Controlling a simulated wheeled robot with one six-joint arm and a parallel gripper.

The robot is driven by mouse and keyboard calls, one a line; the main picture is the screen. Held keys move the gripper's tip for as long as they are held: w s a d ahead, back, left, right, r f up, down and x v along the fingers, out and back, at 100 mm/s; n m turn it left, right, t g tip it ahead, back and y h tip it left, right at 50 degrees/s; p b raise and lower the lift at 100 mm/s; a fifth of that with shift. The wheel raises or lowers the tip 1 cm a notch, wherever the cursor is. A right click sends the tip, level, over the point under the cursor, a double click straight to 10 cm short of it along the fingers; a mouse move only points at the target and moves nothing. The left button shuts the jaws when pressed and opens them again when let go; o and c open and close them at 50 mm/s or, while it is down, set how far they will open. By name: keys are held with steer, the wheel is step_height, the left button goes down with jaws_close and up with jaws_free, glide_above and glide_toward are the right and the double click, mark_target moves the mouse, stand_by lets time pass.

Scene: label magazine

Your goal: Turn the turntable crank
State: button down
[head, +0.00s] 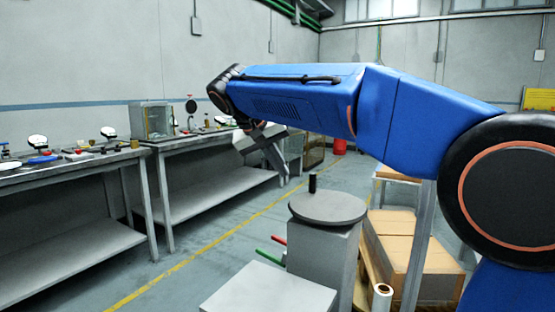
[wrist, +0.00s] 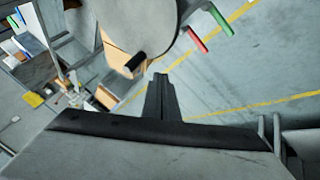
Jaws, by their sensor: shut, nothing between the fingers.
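The turntable (head: 330,209) is a round grey disc on top of a grey square pedestal. Its crank is a short black upright peg (head: 312,183) near the disc's far left edge. In the wrist view the disc (wrist: 150,22) is at the top, with the black peg (wrist: 134,62) at its lower edge. My gripper (head: 285,178) is above and to the left of the peg in the head view, apart from it. In the wrist view my gripper (wrist: 159,78) is shut and empty, its tips just right of and below the peg.
Green (head: 270,258) and red (head: 279,240) bars stick out left of the pedestal. A grey box top (head: 268,292) stands in front. Cardboard boxes (head: 405,240) are at the right. Workbenches (head: 60,178) line the left wall. Open floor lies between the benches and pedestal.

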mark_target(301, 195)
steer(key=d+f, duration=0.1)
steer(key=w+d+f, duration=0.1)
steer(key=d, duration=0.1)
steer(key=d+f, duration=0.1)
steer(key=shift+w+d+f, duration=0.2)
steer(key=shift+w+d, duration=0.1)
steer(key=shift+w, duration=0.1)
steer(key=shift+d, duration=0.7)
